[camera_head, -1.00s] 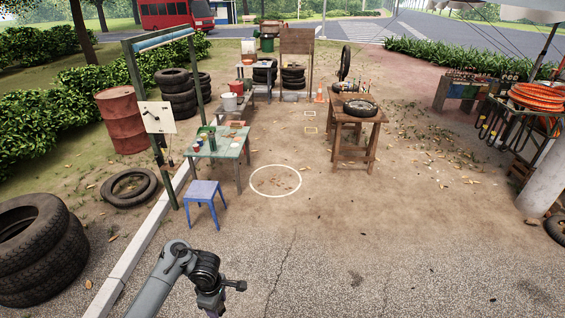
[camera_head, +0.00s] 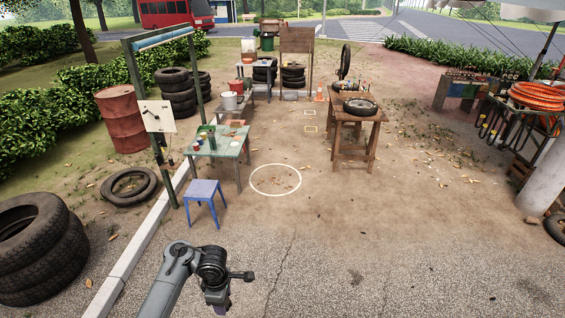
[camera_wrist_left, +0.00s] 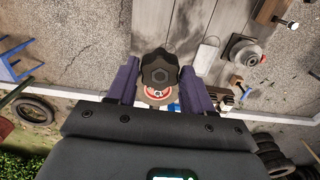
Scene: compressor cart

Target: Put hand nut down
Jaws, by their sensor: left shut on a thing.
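The hand nut (camera_wrist_left: 159,70) is a dark, lobed knob with a hex shape in its middle. In the left wrist view it sits between the two purple fingers of my left gripper (camera_wrist_left: 157,82), which is shut on it. A red and white ring shows just below the nut, partly hidden by the gripper body. Beyond the nut lies a grey plank surface (camera_wrist_left: 160,22); I cannot tell whether the nut touches it. In the head view my left gripper (camera_head: 217,298) is at the bottom, pointing down, and the nut cannot be made out. My right gripper is not in view.
On the planks a round metal part (camera_wrist_left: 245,52) and a pale tag (camera_wrist_left: 207,56) lie right of the nut. In the head view a blue stool (camera_head: 204,194), green table (camera_head: 222,146) and wooden workbench (camera_head: 372,120) stand farther off. Open ground lies between.

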